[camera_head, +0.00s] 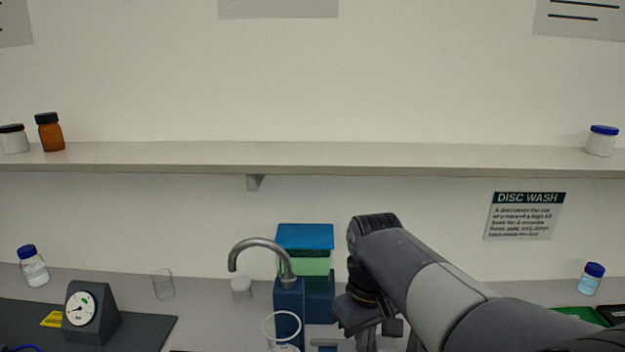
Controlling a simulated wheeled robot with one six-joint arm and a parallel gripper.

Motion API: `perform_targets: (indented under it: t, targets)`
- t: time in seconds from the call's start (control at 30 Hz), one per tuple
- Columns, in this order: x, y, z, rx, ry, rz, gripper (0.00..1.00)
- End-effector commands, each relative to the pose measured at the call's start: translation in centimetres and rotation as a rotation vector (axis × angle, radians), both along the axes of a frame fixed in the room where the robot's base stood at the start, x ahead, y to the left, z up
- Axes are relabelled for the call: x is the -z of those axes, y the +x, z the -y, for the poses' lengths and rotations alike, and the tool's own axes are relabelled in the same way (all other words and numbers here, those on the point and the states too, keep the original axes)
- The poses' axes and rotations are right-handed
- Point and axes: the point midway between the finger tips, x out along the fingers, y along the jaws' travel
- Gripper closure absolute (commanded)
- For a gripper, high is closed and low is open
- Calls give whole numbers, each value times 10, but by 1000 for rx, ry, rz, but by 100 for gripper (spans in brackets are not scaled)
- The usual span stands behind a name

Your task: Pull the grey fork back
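My gripper (367,325) hangs from my arm at the lower middle, pointing down in front of the bench. Its fingertips are cut off or hidden at the bottom edge, so I cannot tell whether it is open or shut. I cannot make out the grey fork for sure. A small grey-blue piece (324,344) shows at the bottom edge, just left of my gripper, but too little of it shows to tell what it is. A blue block (289,300) with a curved metal spout (262,243) stands left of my gripper.
A clear round-rimmed vessel (282,331) stands in front of the blue block. A dial gauge (88,312) stands on a dark mat at left. A shelf (300,156) crosses the wall. My arm covers the lower right.

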Motion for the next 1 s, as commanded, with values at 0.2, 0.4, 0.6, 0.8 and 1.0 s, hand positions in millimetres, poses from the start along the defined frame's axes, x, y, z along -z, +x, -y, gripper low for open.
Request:
perform_targets:
  t: [0.2,0.4,0.6,0.8,1.0]
  targets:
    - [-1,0,-8,-3,0,-1,100]
    - [-2,0,-11,0,0,0,100]
    - [-17,0,-11,0,0,0,100]
    - [-33,0,-11,0,0,0,100]
    - [-49,0,-11,0,0,0,100]
